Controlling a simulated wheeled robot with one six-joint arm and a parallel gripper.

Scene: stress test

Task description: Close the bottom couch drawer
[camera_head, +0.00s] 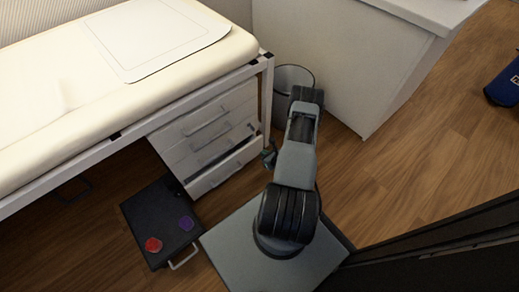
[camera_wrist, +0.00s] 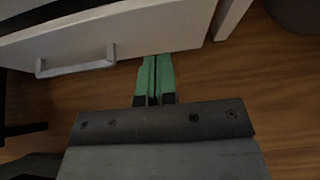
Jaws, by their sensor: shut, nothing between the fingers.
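The white drawer unit (camera_head: 205,135) stands under the cream couch (camera_head: 150,75). Its bottom drawer (camera_head: 225,172) is part way out, with a dark gap behind its front. In the wrist view the drawer front (camera_wrist: 160,32) spans the top, with a grey handle (camera_wrist: 75,64) left of my fingers. My gripper (camera_wrist: 156,60) is shut and empty, green fingertips together at the right part of the drawer front's edge. I cannot tell whether they touch it. In the head view my gripper (camera_head: 268,157) is small and dark beside the drawer's right end.
A dark low box (camera_head: 143,213) with a metal handle stands left of my base, bearing a red item (camera_head: 153,245) and a purple item (camera_head: 186,223). A grey bin (camera_head: 295,75) stands behind my arm, beside a white cabinet (camera_head: 340,60).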

